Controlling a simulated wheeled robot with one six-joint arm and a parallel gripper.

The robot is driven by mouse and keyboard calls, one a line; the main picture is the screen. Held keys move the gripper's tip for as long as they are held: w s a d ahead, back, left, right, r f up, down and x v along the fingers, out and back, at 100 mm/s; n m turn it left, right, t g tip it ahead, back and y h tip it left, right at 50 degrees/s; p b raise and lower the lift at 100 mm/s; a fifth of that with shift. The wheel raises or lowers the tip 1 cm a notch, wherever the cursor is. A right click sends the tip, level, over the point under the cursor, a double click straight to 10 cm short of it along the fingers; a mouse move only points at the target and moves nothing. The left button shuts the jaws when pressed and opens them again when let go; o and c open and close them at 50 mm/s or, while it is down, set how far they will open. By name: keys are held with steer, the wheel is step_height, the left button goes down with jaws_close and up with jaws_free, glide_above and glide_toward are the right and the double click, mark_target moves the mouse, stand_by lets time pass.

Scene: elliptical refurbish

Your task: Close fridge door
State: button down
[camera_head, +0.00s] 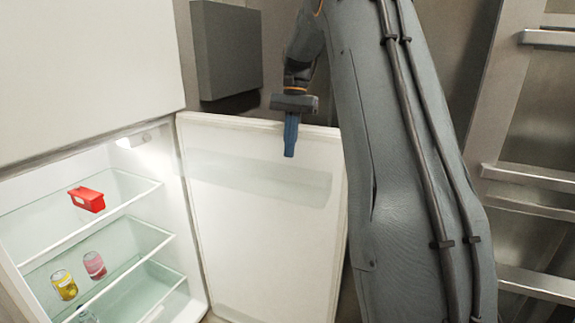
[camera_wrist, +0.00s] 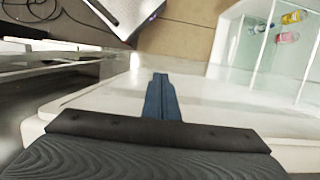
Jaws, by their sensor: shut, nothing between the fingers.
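The white fridge door (camera_head: 255,230) stands open, swung out to the right of the lit fridge interior (camera_head: 105,235). My gripper (camera_head: 290,150) is shut and empty, with its blue fingers pointing down at the upper edge of the door, right of its middle. In the wrist view the shut fingers (camera_wrist: 160,85) lie over the white door (camera_wrist: 100,100). I cannot tell whether they touch it. The fridge interior (camera_wrist: 275,45) shows at the upper right there. My arm hides what is right of the door in the head view.
On the fridge's glass shelves are a red container (camera_head: 87,199), a yellow can (camera_head: 64,284) and a pink can (camera_head: 94,265). A grey box-like panel (camera_head: 227,50) is on the wall behind. Metal rails (camera_head: 530,178) stand at right. Brown floor (camera_wrist: 185,40) shows beyond the door.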

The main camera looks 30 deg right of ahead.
steer(key=p+x, duration=0.3)
steer(key=x, duration=0.6)
steer(key=shift+s+f, duration=0.1)
steer(key=shift+f, duration=0.15)
steer(key=shift+a, duration=0.1)
